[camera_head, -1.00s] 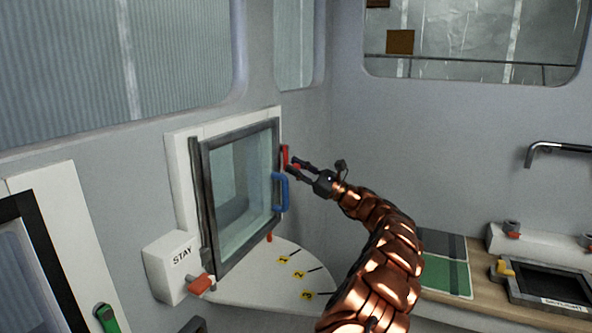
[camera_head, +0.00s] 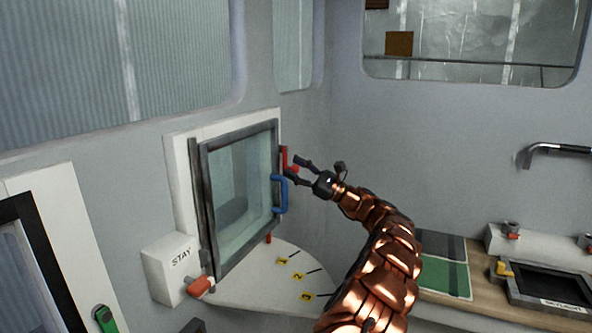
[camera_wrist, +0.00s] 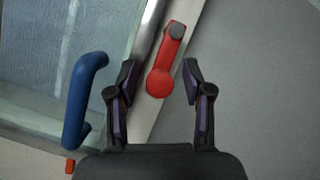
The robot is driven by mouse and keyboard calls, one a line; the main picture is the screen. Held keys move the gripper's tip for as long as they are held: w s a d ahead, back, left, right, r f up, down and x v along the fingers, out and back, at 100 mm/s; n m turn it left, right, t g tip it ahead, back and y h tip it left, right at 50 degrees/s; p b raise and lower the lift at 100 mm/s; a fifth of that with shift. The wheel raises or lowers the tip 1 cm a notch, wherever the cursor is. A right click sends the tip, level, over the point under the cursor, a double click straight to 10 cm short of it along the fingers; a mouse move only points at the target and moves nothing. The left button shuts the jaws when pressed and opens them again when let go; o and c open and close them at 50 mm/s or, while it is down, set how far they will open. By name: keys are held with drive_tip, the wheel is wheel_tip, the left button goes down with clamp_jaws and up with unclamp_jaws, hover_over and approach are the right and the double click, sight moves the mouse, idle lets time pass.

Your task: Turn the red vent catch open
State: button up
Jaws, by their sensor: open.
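The red vent catch (camera_wrist: 166,62) is a short lever with a round knob at one end and a dark pivot at the other, on the white frame beside the vent window. In the wrist view it lies tilted, with its knob between my open fingers. In the head view the catch (camera_head: 285,157) shows at the window's right edge, partly behind my gripper (camera_head: 298,172). My gripper, also in the wrist view (camera_wrist: 160,82), is open around the knob end. I cannot tell whether a finger touches it. The blue handle (camera_wrist: 80,98) sits left of my fingers, also in the head view (camera_head: 281,193).
The vent window (camera_head: 240,190) stands in its frame on the wall. Below it is a white shelf (camera_head: 255,285) with numbered yellow marks. A STAY box (camera_head: 170,268) with a red knob is at the lower left. Grey wall lies right of the catch.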

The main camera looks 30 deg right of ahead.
drive_tip(key=v, duration=1.2)
drive_tip(key=shift+a, duration=0.1)
idle(0.4)
